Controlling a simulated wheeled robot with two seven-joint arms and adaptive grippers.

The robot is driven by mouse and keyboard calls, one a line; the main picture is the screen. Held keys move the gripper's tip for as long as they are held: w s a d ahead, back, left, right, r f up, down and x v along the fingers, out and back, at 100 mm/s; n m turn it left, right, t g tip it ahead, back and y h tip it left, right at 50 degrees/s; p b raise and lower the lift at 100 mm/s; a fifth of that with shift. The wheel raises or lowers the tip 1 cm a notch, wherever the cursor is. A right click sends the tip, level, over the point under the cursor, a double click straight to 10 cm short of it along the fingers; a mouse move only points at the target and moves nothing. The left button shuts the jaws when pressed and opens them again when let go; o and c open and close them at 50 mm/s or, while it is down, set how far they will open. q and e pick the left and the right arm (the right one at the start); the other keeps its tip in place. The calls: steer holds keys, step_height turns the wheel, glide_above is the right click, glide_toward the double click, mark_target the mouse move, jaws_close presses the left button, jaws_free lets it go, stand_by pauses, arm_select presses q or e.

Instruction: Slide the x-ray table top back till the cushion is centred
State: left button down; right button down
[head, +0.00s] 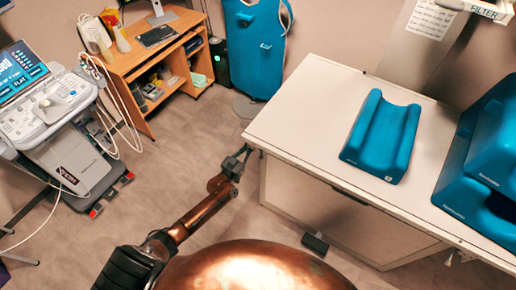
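The x-ray table top (300,122) is a long pale slab running from the middle of the head view to the lower right. My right gripper is not in view.
More blue cushions (480,165) stand on the right end of the table. A grey column marked "FILTER" rises behind it. A black pedal (315,243) lies at the table's base. An ultrasound cart (62,125) and wooden desk (150,60) stand left; floor between is clear.

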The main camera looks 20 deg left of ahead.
arm_select(q)
steer(key=shift+s+a, duration=0.15)
steer(key=shift+s, duration=0.15)
steer(key=c, duration=2.4)
jaws_free()
steer(key=shift+w, duration=0.1)
steer(key=shift+o, duration=1.4)
steer(key=s+a, duration=0.2)
steer(key=s, duration=0.9)
steer(key=shift+s, duration=0.4)
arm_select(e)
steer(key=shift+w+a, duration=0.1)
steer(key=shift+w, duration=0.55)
